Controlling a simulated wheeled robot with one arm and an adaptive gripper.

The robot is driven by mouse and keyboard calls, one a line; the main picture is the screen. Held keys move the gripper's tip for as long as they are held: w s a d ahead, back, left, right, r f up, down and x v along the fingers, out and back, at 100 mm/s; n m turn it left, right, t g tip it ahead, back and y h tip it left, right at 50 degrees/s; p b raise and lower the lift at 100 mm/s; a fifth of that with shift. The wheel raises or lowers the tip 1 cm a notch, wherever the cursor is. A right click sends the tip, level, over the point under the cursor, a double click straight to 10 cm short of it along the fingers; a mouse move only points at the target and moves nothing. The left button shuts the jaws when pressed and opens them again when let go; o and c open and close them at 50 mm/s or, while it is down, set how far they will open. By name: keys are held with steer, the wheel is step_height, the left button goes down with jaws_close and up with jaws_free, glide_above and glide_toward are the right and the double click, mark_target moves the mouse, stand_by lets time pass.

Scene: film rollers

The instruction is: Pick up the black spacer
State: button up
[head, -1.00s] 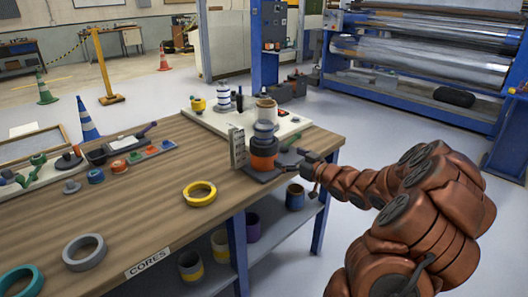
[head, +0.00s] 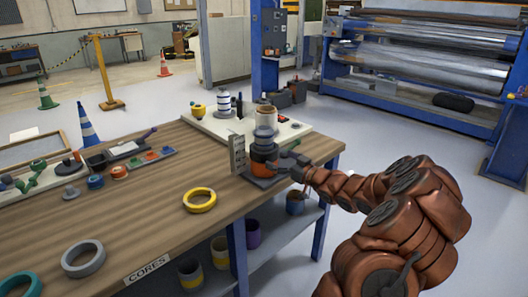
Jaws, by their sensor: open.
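A stack of rings stands on a dark base plate (head: 248,178) at the table's right end, with an orange ring (head: 262,156) low in it and a grey-blue ring (head: 264,133) on top. A dark band between them may be the black spacer (head: 264,146); it is too small to be sure. My gripper (head: 288,167) is open just right of the stack, low beside the orange ring. Its fingertips are small and dark here, and I cannot tell whether they touch anything.
A perforated grey upright plate (head: 238,154) stands close left of the stack. Behind is a pale board (head: 210,127) with a tan core (head: 266,114) and bottles. A yellow ring (head: 200,200) and grey ring (head: 83,258) lie on the table (head: 140,215); its middle is clear.

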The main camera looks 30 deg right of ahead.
steer(key=shift+x, duration=1.25)
steer(key=shift+c, duration=0.4)
steer(key=c, duration=1.1)
steer(key=shift+c, duration=0.2)
